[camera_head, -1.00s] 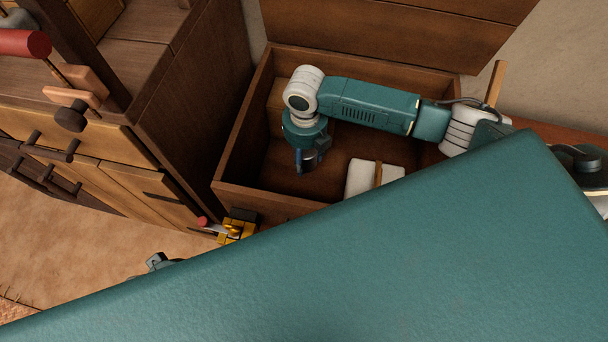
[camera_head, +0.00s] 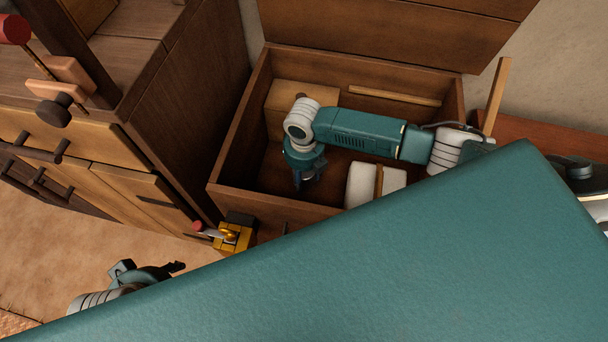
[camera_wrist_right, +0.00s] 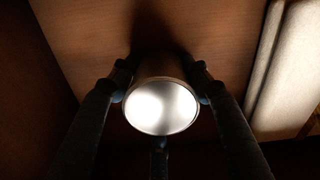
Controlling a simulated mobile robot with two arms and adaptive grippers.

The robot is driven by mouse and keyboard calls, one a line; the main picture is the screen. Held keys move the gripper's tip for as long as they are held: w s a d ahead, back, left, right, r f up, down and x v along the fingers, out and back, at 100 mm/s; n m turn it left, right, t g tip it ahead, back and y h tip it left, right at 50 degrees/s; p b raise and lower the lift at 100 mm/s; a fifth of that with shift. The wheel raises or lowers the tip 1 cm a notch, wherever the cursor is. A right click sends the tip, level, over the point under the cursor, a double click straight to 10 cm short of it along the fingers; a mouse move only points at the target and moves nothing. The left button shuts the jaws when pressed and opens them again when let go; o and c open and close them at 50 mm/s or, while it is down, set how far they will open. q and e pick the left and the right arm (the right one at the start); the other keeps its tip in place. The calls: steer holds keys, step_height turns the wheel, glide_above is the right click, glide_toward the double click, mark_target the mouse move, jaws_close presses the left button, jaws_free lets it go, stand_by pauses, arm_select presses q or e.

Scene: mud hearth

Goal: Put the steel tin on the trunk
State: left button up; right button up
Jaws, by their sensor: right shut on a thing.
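The trunk (camera_head: 262,201) stands open in the head view, with its lid raised at the back. My right gripper (camera_head: 304,180) reaches down inside the trunk, pointing at its floor. In the right wrist view its fingers are closed around the steel tin (camera_wrist_right: 162,106), whose bright round end faces the camera. The tin is over the brown wooden floor of the trunk; I cannot tell whether it touches it. In the head view the gripper mostly hides the tin. My left gripper (camera_head: 150,272) is at the lower left, outside the trunk, partly hidden, its opening unclear.
A white block-like thing with a tan strip (camera_head: 362,184) lies in the trunk, right of my right gripper. A light wooden box (camera_head: 290,97) is in the back left corner. A wooden cabinet (camera_head: 185,110) stands left of the trunk.

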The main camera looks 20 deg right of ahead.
steer(key=o, duration=1.2)
steer(key=shift+f, duration=0.15)
steer(key=shift+c, duration=0.2)
steer(key=shift+r, duration=0.45)
arm_select(q)
steer(key=s+f+p+x, duration=0.1)
steer(key=s+p+x, duration=0.1)
steer(key=x, duration=1)
steer(key=shift+s+g+p, duration=0.35)
steer(key=shift+g+p, duration=0.05)
steer(key=shift+p, duration=0.5)
arm_select(e)
step_height(320, 180, up, 12)
steer(key=shift+f, duration=0.25)
arm_select(q)
steer(key=shift+d+f, duration=0.1)
